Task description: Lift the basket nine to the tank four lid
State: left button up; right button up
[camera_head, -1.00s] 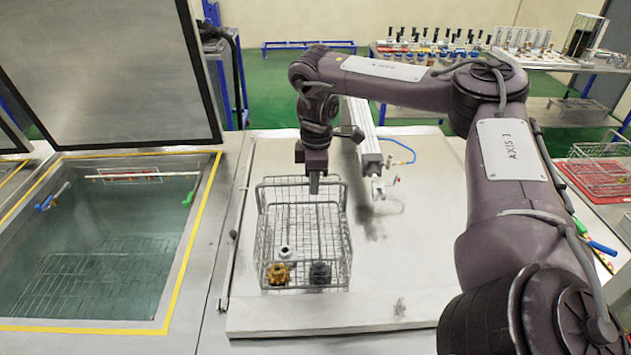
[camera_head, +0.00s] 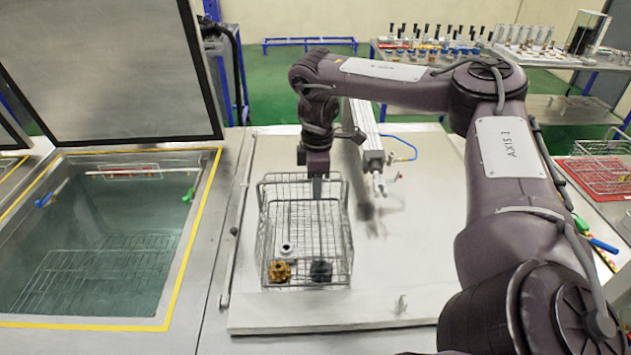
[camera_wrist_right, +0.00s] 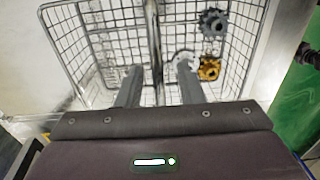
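The wire basket (camera_head: 263,250) is on or just over the pale closed tank lid (camera_head: 400,270) in the head view; I cannot tell whether it touches. It holds an orange-brown gear-like part (camera_head: 279,270), a dark part (camera_head: 320,270) and a white ring (camera_head: 287,248). My right gripper (camera_head: 317,190) points down at the basket's far side. In the right wrist view its two fingers (camera_wrist_right: 160,88) are apart, with a metal bar of the basket (camera_wrist_right: 154,45) running between them. Which lid is four is not readable. My left gripper is not in view.
A pneumatic cylinder (camera_head: 365,130) stands at the back of the closed lid. Another basket (camera_head: 600,170) sits on a red mat at right.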

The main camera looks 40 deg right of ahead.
jog(key=r, duration=0.3)
jog(key=r+p, duration=0.1)
jog(key=r, duration=0.3)
jog(key=shift+w+d+p, duration=0.1)
jog(key=shift+w+p, duration=0.1)
jog(key=shift+p, duration=0.1)
jog(key=shift+r, duration=0.45)
jog(key=shift+f, duration=0.1)
